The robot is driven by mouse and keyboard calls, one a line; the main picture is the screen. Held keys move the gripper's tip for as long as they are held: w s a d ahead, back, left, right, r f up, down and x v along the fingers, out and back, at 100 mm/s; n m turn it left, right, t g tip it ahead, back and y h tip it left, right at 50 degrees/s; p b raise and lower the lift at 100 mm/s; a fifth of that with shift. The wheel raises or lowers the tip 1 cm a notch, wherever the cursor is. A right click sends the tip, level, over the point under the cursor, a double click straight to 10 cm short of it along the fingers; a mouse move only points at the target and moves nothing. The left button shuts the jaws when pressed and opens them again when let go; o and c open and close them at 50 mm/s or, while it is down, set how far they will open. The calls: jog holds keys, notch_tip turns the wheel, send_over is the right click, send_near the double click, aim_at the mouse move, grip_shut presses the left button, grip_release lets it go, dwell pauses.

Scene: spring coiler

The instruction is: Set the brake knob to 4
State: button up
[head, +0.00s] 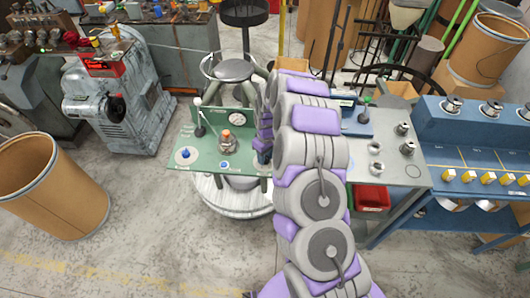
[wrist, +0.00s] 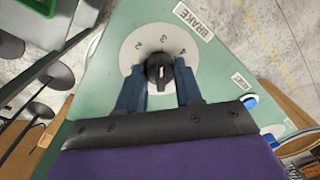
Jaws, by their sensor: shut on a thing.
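The brake knob (wrist: 158,70) is a black knob on a pale round dial (wrist: 130,52) marked 2, 3 and 4, beside a BRAKE label (wrist: 194,22) on a green panel. Its white line appears to point roughly at the 3. My gripper (wrist: 160,80) is shut on the knob, with one dark blue finger on each side of it in the wrist view. In the head view my gripper (head: 263,152) is at the right end of the green panel (head: 205,140). My arm hides the knob there.
A blue knob (head: 185,153), a blue button (head: 224,165) and a lever (head: 199,118) stand on the green panel. A grey table (head: 400,173) with a red bin (head: 371,197) is at right. The floor in front is clear.

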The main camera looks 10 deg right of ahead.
aim_at(268, 159)
jog(key=m+p, duration=0.4)
jog(key=m, duration=0.2)
jog(key=shift+d+r, duration=0.1)
jog(key=shift+r, duration=0.05)
jog(key=shift+s+m+t+p, duration=0.1)
jog(key=shift+m+t+p, duration=0.2)
jog(key=shift+m+p, duration=1.55)
jog(key=shift+m+b, duration=0.6)
jog(key=shift+m, duration=0.25)
jog(key=o, duration=1)
jog(key=shift+s+d+r, duration=0.1)
jog(key=shift+d+r, duration=0.1)
jog(key=shift+r, duration=4.05)
jog(key=shift+s+d+r, duration=0.1)
jog(key=shift+d+r, duration=0.05)
jog(key=shift+r, duration=4.1)
